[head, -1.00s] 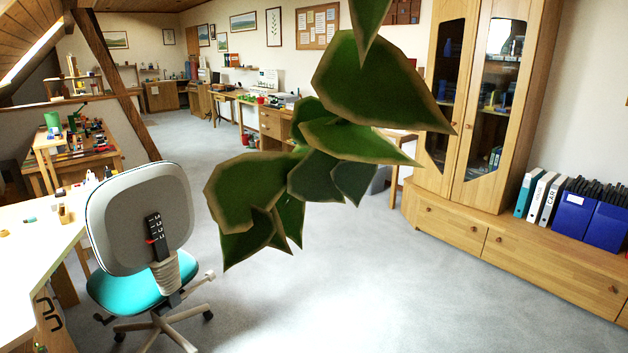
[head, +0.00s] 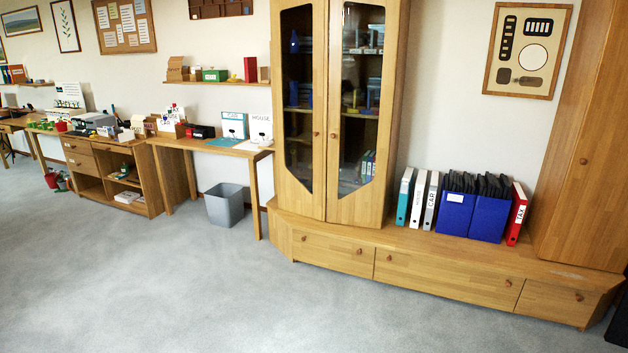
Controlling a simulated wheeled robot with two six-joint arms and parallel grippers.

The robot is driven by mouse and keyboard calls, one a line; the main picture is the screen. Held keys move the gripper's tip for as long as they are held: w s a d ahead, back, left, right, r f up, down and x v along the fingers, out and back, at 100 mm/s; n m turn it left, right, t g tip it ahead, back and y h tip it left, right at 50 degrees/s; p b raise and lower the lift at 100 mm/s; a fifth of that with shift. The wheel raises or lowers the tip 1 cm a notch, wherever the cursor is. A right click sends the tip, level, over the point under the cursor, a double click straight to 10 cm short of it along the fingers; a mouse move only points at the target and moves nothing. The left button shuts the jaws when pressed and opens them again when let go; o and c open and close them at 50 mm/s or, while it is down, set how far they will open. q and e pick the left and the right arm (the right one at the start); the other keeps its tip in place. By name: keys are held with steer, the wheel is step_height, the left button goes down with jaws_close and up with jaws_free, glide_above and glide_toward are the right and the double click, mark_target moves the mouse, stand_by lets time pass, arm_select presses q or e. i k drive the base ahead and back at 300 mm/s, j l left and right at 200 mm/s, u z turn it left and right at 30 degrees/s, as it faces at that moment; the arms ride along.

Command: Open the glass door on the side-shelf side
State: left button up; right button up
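A tall wooden cabinet stands on a long low wooden base (head: 440,245) against the back wall. It has two narrow glass doors side by side, a left glass door (head: 298,110) and a right glass door (head: 362,110). Both look shut. Each has a small round knob near the middle seam, the left knob (head: 316,134) and the right knob (head: 333,135). Blue items and folders show behind the glass. The low base reaches out to the right of the cabinet as an open shelf with binders. Neither of my grippers is in view.
White and teal binders (head: 417,200), blue file boxes (head: 472,215) and a red binder (head: 516,214) stand on the low base. A grey bin (head: 224,205) and a desk (head: 190,146) stand left of the cabinet. The grey floor (head: 200,290) in front is clear.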

mark_target(293, 196)
steer(key=i+l+z, duration=0.1)
steer(key=i, duration=1.7)
